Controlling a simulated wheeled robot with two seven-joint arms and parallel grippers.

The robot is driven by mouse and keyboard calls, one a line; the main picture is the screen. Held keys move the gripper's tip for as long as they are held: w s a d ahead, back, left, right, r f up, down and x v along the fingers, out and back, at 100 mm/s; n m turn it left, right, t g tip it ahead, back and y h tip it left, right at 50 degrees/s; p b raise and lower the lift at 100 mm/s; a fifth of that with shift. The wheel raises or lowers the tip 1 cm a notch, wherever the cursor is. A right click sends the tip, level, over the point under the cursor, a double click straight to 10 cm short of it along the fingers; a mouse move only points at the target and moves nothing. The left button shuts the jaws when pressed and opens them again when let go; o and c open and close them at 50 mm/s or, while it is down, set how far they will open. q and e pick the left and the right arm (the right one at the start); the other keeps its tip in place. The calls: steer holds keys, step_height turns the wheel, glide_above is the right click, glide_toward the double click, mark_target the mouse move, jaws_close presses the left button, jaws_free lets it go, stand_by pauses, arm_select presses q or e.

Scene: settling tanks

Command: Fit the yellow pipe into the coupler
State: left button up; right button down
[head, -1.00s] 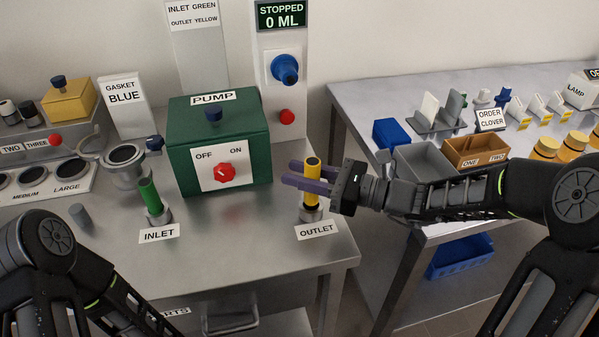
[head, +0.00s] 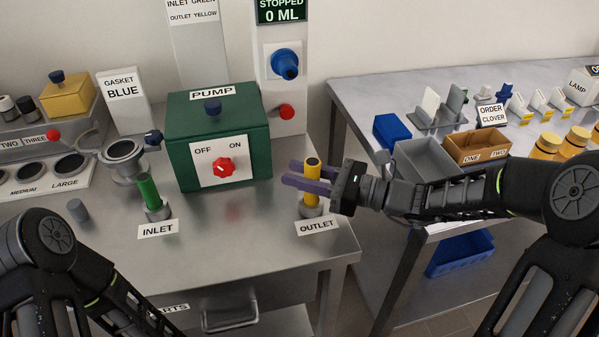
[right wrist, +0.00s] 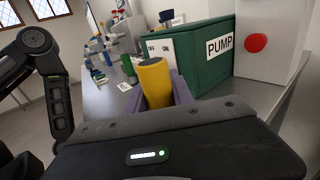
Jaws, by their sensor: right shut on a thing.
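The yellow pipe (head: 312,184) stands upright at the grey outlet coupler (head: 311,211), just behind the OUTLET label (head: 317,226). Its lower end meets the coupler's top; how deep it sits I cannot tell. My right gripper (head: 308,180) has its purple fingers shut on the pipe from the right. In the right wrist view the yellow pipe (right wrist: 155,82) stands between the two purple fingers. The green pipe (head: 149,191) stands in the inlet coupler (head: 158,214). My left arm shows at the lower left, but its gripper is outside the picture.
The green pump box (head: 220,110) with a red knob (head: 223,168) stands behind the pipes. A grey cylinder (head: 77,210) stands at the left. A second table on the right holds a grey bin (head: 425,160) and a brown box (head: 477,146). The bench front is clear.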

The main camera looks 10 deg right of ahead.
steer(key=shift+f+b, duration=0.9)
steer(key=shift+f, duration=0.4)
steer(key=c, duration=1)
jaws_free()
steer(key=shift+c, duration=0.2)
steer(key=shift+d, duration=0.1)
steer(key=v, duration=0.7)
steer(key=shift+s+d, duration=0.2)
steer(key=shift+d, duration=0.1)
